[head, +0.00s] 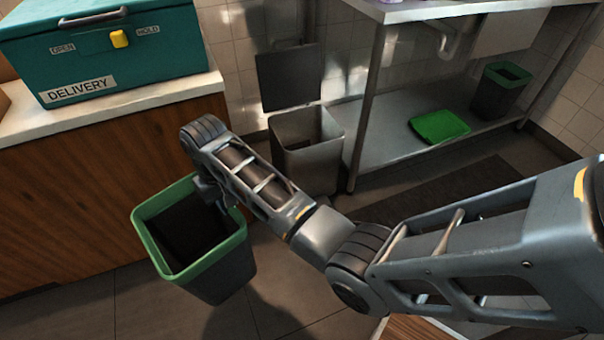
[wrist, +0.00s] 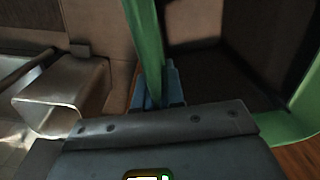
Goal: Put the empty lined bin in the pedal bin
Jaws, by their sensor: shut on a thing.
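The dark grey bin with a green rim (head: 225,275) hangs at the lower left in the head view, its mouth up and a little tilted. Its inside is dark and looks empty. In the head view my wrist partly hides the grip. The metal pedal bin (head: 312,165) stands on the floor, right of and beyond the held bin, apart from it. Its lid (head: 288,78) is raised and its mouth open. The pedal bin also shows at left in the wrist view (wrist: 75,75).
A wooden counter (head: 90,180) with a teal delivery box (head: 110,50) stands at left. A steel table (head: 375,120) stands right of the pedal bin; its lower shelf holds a green tray (head: 440,125) and another green-rimmed bin (head: 497,95). A dark mat (head: 440,195) lies on the floor.

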